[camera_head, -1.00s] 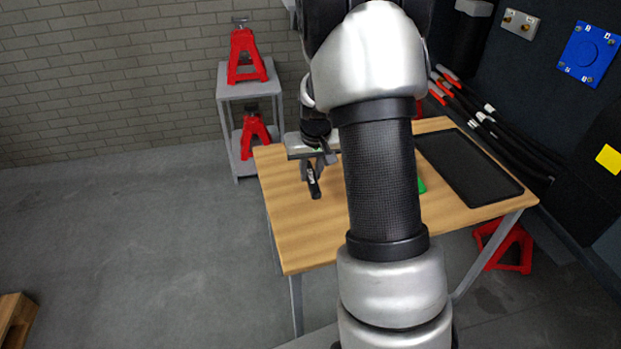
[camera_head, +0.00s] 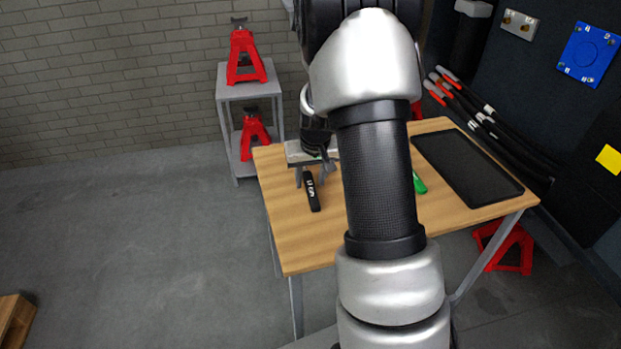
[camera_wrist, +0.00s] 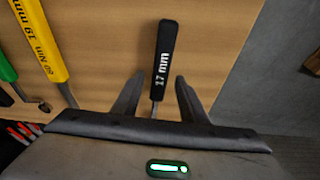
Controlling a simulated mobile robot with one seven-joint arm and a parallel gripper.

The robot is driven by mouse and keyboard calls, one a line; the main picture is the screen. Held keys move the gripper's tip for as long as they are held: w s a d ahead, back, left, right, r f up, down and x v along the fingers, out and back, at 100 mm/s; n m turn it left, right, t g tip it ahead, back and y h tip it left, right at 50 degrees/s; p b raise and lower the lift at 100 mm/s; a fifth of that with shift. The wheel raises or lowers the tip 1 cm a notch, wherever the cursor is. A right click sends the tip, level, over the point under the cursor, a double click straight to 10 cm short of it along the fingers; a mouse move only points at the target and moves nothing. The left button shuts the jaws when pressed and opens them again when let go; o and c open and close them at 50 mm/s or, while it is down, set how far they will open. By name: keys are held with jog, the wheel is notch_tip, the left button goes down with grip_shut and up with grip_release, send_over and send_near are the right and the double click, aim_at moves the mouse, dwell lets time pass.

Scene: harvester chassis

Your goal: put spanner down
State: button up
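The spanner (camera_head: 312,194) has a black handle marked "17 mm" and lies on the wooden table (camera_head: 290,240), near its left side. In the wrist view, the spanner's handle (camera_wrist: 163,58) points away from me and its thin shank runs back between my fingers. My gripper (camera_head: 310,181) is low over the table at the spanner. In the wrist view, my gripper (camera_wrist: 157,80) is open, with a gap on both sides of the shank. The spanner's far jaw end is hidden under the gripper body.
A yellow-handled tool (camera_wrist: 42,40) and a green-handled tool (camera_wrist: 6,65) lie to the left in the wrist view. A black tray (camera_head: 467,167) lies on the table's right side. Red jack stands (camera_head: 245,57) stand on a grey shelf behind. The table's front left is clear.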

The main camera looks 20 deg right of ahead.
jog(key=s+a+r+p, duration=0.1)
jog(key=s+a+r, duration=0.25)
jog(key=r, duration=0.45)
jog(key=s+a+r+n+t, duration=0.1)
jog(key=s+a+r, duration=0.1)
jog(key=s+r, duration=0.4)
jog(key=s+a+r+p, duration=0.1)
jog(key=s+a+r, duration=0.2)
jog(key=r, duration=0.6)
jog(key=s+a+r+n, duration=0.1)
jog(key=s+a, duration=0.1)
jog(key=s, duration=0.5)
jog(key=s+a+r, duration=0.1)
jog(key=s+a, duration=0.2)
jog(key=s, duration=0.4)
notch_tip(320, 180, up, 17)
jog(key=t+p, duration=0.1)
jog(key=p, duration=1.4)
jog(key=shift+s+d+y+p, duration=0.15)
jog(key=shift+s+y+p, duration=0.15)
jog(key=shift+p, duration=0.1)
